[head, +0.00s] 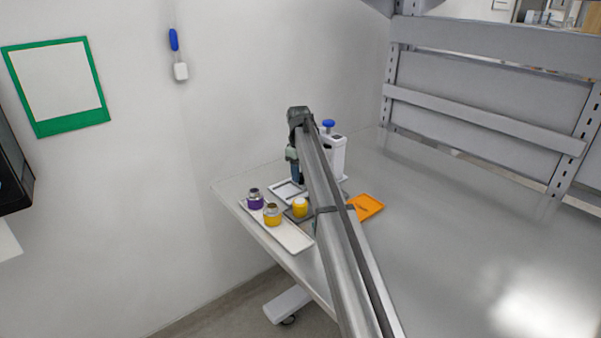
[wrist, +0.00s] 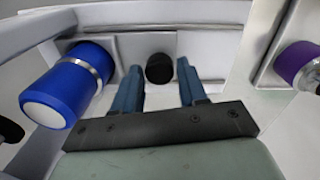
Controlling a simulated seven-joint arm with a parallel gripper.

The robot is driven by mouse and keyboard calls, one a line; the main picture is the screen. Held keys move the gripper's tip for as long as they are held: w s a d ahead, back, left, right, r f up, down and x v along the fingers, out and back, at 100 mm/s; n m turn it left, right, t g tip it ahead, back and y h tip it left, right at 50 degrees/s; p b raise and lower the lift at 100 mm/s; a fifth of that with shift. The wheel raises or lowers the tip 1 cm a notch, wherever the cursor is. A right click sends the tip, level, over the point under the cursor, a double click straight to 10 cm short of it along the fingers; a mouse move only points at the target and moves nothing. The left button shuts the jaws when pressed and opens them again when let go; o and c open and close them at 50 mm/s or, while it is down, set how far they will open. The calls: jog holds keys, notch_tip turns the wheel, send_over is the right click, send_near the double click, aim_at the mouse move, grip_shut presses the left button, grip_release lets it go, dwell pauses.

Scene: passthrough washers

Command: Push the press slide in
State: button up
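The white press (head: 338,158) with a blue knob (head: 328,124) on top stands near the wall, partly hidden by my arm. In the wrist view a blue cylinder (wrist: 62,92) with a pale end cap and a metal collar juts out at left. A round black knob or end (wrist: 160,68) sits ahead of a pale grey surface; I cannot tell for certain whether it belongs to the slide. My gripper (head: 297,178) points down beside the press. Its two blue fingers are apart, with the black knob seen between their tips. Contact with it cannot be told.
A white tray (head: 294,240) at the table's left edge holds a purple jar (head: 255,199) and a yellow jar (head: 272,215). Another yellow piece (head: 300,207) stands on a dark pad. An orange tray (head: 368,206) lies right of my arm. The grey table (head: 450,230) is clear at right.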

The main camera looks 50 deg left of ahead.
grip_shut()
jog(key=shift+w, duration=1.9)
jog(key=shift+o, duration=1.7)
grip_release()
notch_tip(320, 180, up, 14)
jog(key=shift+s, duration=0.25)
jog(key=shift+s+f, duration=0.1)
